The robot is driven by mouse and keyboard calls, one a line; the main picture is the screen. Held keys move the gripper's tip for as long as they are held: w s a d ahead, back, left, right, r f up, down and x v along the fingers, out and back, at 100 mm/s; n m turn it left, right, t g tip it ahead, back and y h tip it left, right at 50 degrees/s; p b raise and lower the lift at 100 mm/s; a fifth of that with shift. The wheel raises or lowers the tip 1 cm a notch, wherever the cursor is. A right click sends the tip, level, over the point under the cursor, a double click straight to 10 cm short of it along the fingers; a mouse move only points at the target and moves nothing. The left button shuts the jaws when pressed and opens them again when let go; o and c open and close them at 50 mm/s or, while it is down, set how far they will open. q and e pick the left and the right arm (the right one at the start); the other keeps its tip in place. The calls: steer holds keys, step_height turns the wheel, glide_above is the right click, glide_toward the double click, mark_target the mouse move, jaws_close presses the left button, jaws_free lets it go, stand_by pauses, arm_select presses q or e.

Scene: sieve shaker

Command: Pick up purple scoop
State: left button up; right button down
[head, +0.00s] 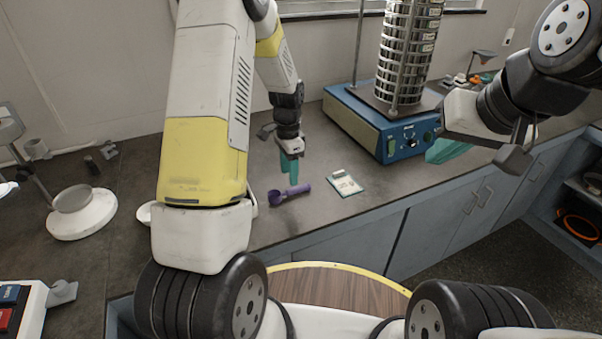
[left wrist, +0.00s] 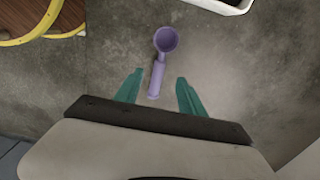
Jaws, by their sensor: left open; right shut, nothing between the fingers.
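The purple scoop (head: 289,194) lies on the grey counter near its front edge, bowl to the left and handle to the right in the head view. In the left wrist view the scoop (left wrist: 162,60) has its bowl away from the gripper and its handle end close to the space between the fingers. My left gripper (head: 289,172) points down just above the scoop, its teal fingers apart and empty; the fingers also show in the left wrist view (left wrist: 159,92). My right gripper (head: 447,151) is shut and empty, at the right, in front of the counter.
A blue sieve shaker (head: 372,125) with a tall sieve stack (head: 409,50) stands behind, to the right. A white balance-like device with a pan (head: 80,212) stands at the left.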

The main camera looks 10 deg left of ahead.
mark_target(290, 189)
arm_select(q)
step_height(290, 189, down, 7)
steer(key=shift+r, duration=0.1)
jaws_close()
stand_by(0.3)
